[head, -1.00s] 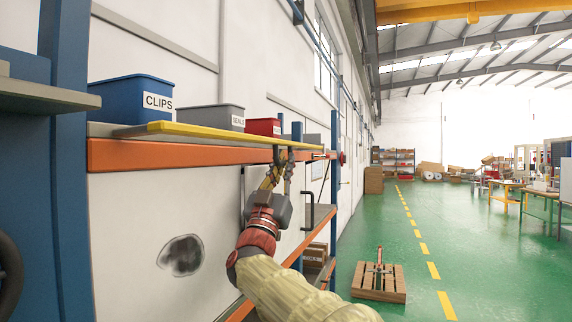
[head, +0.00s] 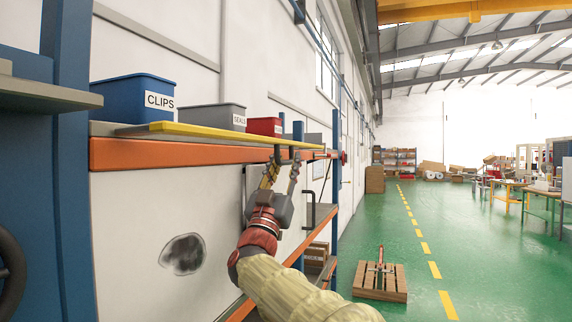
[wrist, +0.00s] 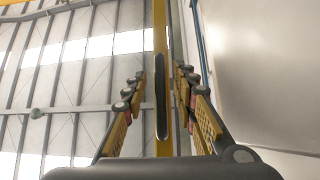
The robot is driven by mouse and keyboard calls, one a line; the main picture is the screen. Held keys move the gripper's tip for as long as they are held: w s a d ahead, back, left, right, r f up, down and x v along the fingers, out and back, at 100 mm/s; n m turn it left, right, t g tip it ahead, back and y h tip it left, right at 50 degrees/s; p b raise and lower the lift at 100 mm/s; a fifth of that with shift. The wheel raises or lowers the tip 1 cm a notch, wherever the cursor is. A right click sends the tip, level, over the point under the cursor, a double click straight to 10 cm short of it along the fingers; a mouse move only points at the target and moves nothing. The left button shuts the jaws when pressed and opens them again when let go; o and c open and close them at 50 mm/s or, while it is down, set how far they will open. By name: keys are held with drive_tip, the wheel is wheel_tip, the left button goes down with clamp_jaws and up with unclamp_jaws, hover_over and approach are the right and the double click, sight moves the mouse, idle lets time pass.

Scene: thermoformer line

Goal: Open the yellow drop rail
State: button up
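The yellow drop rail (head: 220,134) runs along the front of the upper shelf, just above its orange beam. A dark handle (head: 278,154) hangs from the rail near its right part. In the wrist view the handle (wrist: 160,98) is a long dark bar in front of the yellow rail (wrist: 159,15). My gripper (head: 282,172) points up from below the rail, under the handle. Its fingers are spread, one on each side of the handle in the wrist view, with gaps on both sides. I cannot tell how far the handle reaches between them.
A blue CLIPS bin (head: 132,98), a grey bin (head: 208,117) and a red bin (head: 264,126) stand on the shelf behind the rail. The orange beam (head: 170,153) lies close under the rail. Open green floor (head: 385,230) lies right, with a pallet (head: 380,283).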

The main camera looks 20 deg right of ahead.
drive_tip(key=v, duration=1.2)
drive_tip(key=shift+f, duration=0.1)
